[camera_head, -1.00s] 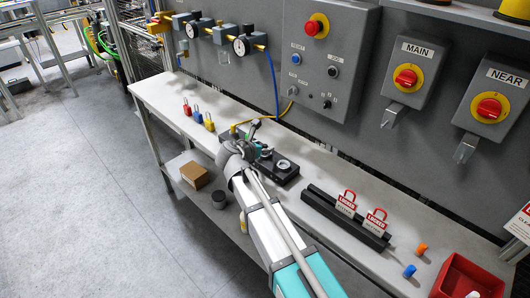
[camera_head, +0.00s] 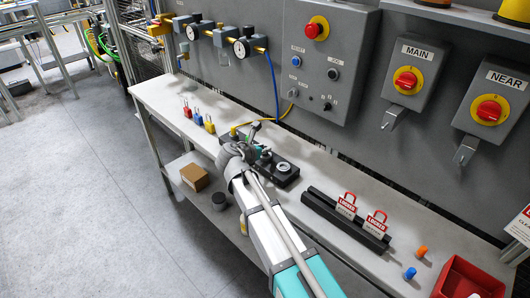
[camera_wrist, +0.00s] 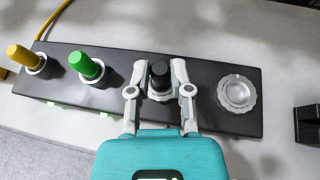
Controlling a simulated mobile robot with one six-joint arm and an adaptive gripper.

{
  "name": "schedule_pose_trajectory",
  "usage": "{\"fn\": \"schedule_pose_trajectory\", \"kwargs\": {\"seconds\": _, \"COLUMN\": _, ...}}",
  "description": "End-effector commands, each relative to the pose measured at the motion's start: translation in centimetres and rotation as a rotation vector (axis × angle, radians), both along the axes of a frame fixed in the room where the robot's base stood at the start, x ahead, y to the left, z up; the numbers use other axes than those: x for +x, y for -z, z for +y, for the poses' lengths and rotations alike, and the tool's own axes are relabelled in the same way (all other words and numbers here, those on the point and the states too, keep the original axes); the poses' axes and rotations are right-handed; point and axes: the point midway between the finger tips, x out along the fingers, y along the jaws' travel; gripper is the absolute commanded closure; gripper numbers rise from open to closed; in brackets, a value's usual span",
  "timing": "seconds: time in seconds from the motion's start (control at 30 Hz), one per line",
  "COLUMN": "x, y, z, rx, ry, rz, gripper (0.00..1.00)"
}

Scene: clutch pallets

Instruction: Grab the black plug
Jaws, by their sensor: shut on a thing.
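The black plug (camera_wrist: 160,76) stands in a dark block (camera_wrist: 205,112) in the wrist view, seated in a light ring. My gripper (camera_wrist: 160,88) has one finger on each side of the plug and is shut on it. In the head view my gripper (camera_head: 240,152) is over the dark block (camera_head: 284,173) on the bench, and the arm hides the plug there. A green plug (camera_wrist: 86,66) and a yellow plug (camera_wrist: 25,56) stand in the same block to the left.
Red, blue and yellow padlocks (camera_head: 198,120) stand on the bench (camera_head: 160,96) left of the block. A black rack with red lockout tags (camera_head: 345,220) stands to the right, with orange and blue small items and a red bin (camera_head: 468,278). A grey control panel (camera_head: 325,60) rises behind.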

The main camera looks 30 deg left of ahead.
Motion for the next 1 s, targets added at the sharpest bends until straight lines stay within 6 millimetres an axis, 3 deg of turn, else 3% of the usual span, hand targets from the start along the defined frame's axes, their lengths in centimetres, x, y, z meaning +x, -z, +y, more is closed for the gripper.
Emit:
{"fn": "schedule_pose_trajectory", "kwargs": {"seconds": 0.47, "x": 0.0, "y": -0.9, "z": 0.0, "rx": 0.0, "ry": 0.0, "rz": 0.0, "gripper": 1.0}}
{"fn": "schedule_pose_trajectory", "kwargs": {"seconds": 0.8, "x": 0.0, "y": -3.7, "z": 0.0, "rx": 0.0, "ry": 0.0, "rz": 0.0, "gripper": 1.0}}
{"fn": "schedule_pose_trajectory", "kwargs": {"seconds": 1.0, "x": -2.1, "y": -6.0, "z": -0.6, "rx": 0.0, "ry": -0.002, "rz": 0.0, "gripper": 1.0}}
